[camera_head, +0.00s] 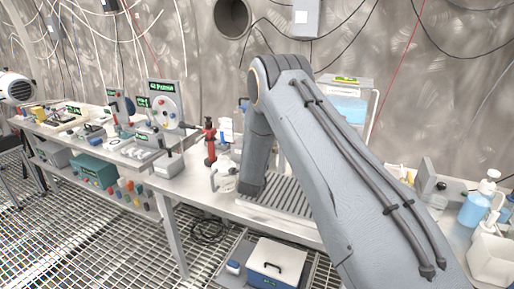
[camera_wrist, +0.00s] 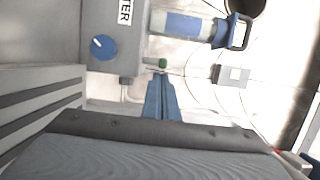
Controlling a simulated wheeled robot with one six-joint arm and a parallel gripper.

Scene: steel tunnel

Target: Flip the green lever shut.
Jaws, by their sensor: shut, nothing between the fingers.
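In the wrist view, my gripper (camera_wrist: 160,80) shows as two blue fingers pressed together, with nothing between them. A small green piece (camera_wrist: 162,63), which looks like the green lever's end, is just past the fingertips. It sits by a thin metal rod or pipe. Whether the fingers touch it I cannot tell. The lever's full shape and angle are too small to make out. In the head view my arm covers the middle and right of the picture, and neither my gripper nor the lever can be made out there.
In the wrist view, a grey box (camera_wrist: 112,25) with a blue knob and letters "TER" stands at upper left of the fingers. A blue-and-white cylinder (camera_wrist: 190,26) lies above them. In the head view, a red stand (camera_head: 210,145) and soap bottles (camera_head: 477,200) are on the bench.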

